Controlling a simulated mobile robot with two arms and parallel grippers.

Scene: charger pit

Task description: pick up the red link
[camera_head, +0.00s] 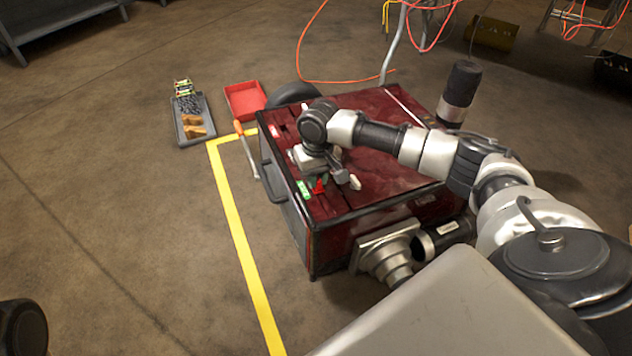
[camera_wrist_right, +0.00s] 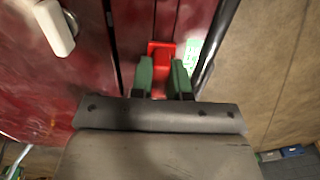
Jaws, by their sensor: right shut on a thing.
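The red link (camera_wrist_right: 160,50) is a small bright red piece at the left part of the dark red cabinet top (camera_head: 370,180). It also shows in the head view (camera_head: 319,187), just below my right gripper (camera_head: 325,178). In the right wrist view my right gripper's green fingers (camera_wrist_right: 162,72) are shut on the red link, one on each side. The lower part of the link is hidden between the fingers. I cannot tell whether it still touches the cabinet. My left gripper is not in view.
A white piece (camera_head: 355,183) lies on the cabinet beside the gripper, and a green label (camera_head: 304,190) is near the edge. A red tray (camera_head: 245,101) and a grey tray (camera_head: 185,133) with small parts sit on the floor. The floor left of the yellow line is largely clear.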

